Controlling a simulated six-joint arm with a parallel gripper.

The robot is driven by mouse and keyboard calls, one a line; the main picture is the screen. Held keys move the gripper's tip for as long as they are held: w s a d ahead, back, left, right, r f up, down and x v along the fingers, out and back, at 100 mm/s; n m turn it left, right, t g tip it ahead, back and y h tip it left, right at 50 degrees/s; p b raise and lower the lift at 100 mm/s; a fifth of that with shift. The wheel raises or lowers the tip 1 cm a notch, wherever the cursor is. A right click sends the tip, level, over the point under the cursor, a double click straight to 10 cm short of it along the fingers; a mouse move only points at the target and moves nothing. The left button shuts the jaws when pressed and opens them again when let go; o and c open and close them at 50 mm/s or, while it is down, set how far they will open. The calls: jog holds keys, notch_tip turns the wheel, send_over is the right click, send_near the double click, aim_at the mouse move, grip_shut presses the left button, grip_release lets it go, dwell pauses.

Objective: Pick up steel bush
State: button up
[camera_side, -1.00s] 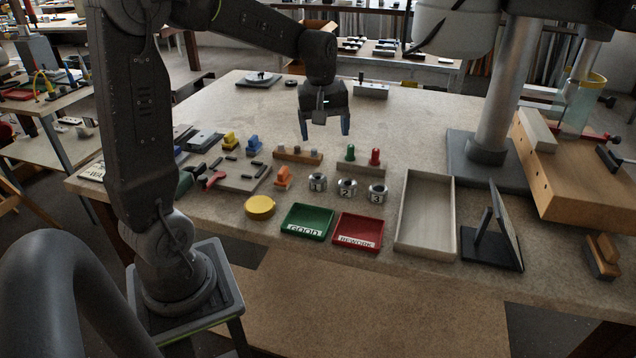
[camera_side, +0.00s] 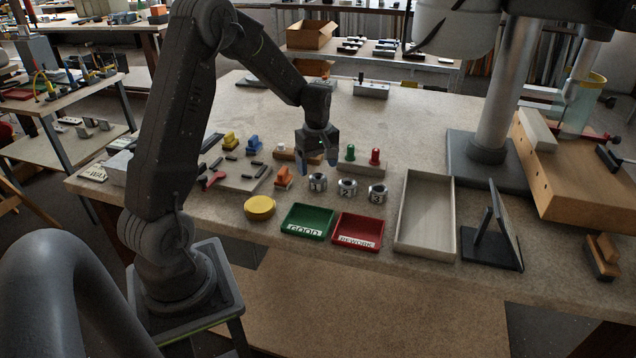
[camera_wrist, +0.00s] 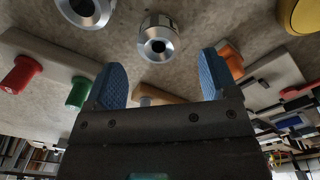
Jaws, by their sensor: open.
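Three steel bushes stand upright in a row on the table, marked 1 (camera_side: 317,183), 2 (camera_side: 346,188) and 3 (camera_side: 377,194). Each is a short silver ring with a dark bore. My gripper (camera_side: 316,162) is open and empty, pointing down just behind and above bush 1. In the wrist view, my blue fingertips (camera_wrist: 163,66) are spread apart, and the nearest bush (camera_wrist: 157,42) shows beyond them, between their lines. A second bush (camera_wrist: 86,10) is partly cut off at the top edge. Nothing touches the fingers.
A green tray (camera_side: 307,237) and a red tray (camera_side: 358,247) lie in front of the bushes, with a pale open box (camera_side: 442,172) to the right. Green (camera_side: 350,153) and red (camera_side: 375,157) pegs stand behind. An orange piece (camera_side: 284,177) and yellow disc (camera_side: 260,207) are left.

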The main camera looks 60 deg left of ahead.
aim_at(318, 178)
notch_tip(318, 178, down, 5)
jog(key=shift+d+f, duration=0.1)
jog(key=shift+c, duration=0.2)
jog(key=c, duration=1.1)
jog(key=shift+r, duration=0.2)
